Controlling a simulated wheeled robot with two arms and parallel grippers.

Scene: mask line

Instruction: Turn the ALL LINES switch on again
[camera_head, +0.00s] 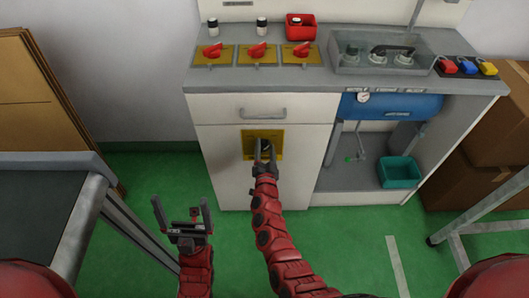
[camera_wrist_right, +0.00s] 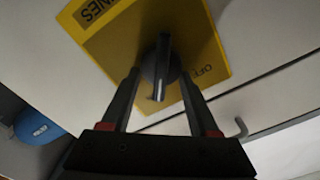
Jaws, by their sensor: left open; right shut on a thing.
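The ALL LINES switch is on a yellow plate (camera_head: 249,139) on the white cabinet front below the drawer. In the right wrist view the yellow plate (camera_wrist_right: 205,45) shows the letters "NES" and an "OFF" mark, and the dark switch knob (camera_wrist_right: 160,65) stands out from it. My right gripper (camera_head: 264,146) is at the plate, its fingers shut on the knob, one on each side. It partly hides the plate in the head view. Which mark the knob points to I cannot tell. My left gripper (camera_head: 181,204) is open and empty, low over the green floor.
Three red knobs on yellow plates (camera_head: 258,52), a red box (camera_head: 300,29), a clear-covered case (camera_head: 384,58) and coloured padlocks (camera_head: 467,66) are on the counter. A teal bin (camera_head: 399,172) sits in the open bay. A dark table (camera_head: 40,205) stands left.

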